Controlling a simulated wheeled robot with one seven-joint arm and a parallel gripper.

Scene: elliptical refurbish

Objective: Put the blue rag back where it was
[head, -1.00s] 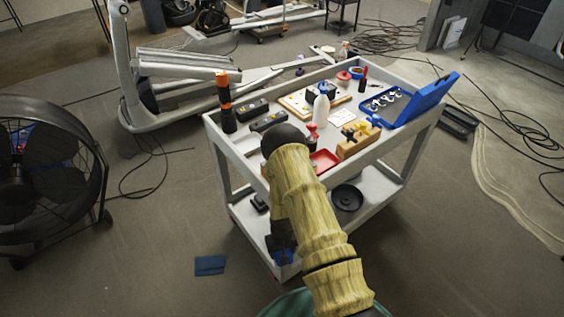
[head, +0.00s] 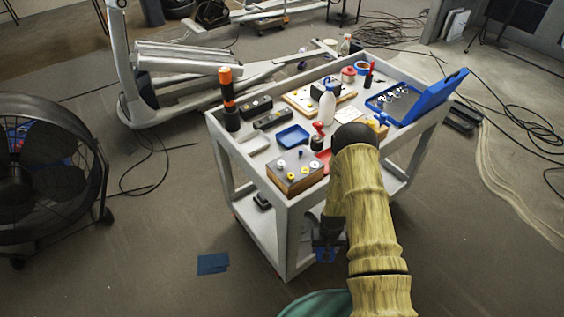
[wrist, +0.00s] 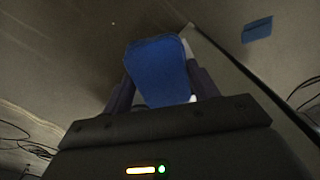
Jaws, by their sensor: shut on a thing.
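My gripper (head: 328,240) hangs low at the near side of the grey cart, beside its front leg. It is shut on a blue thing, which the wrist view shows between the two fingers as a smooth, rounded blue piece (wrist: 158,70). It looks like the blue rag, though its cloth texture is not clear. In the head view only a small blue bit (head: 325,256) shows below the gripper. A separate flat dark blue piece (head: 212,263) lies on the floor left of the cart; it also shows in the wrist view (wrist: 257,29). I cannot tell whether it is cloth.
The cart (head: 226,137) has a crowded top with a blue tray (head: 293,136), a box with knobs (head: 296,178), a white bottle (head: 327,108) and an open blue case (head: 432,97). A large fan (head: 45,175) stands left. The floor between fan and cart is mostly clear.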

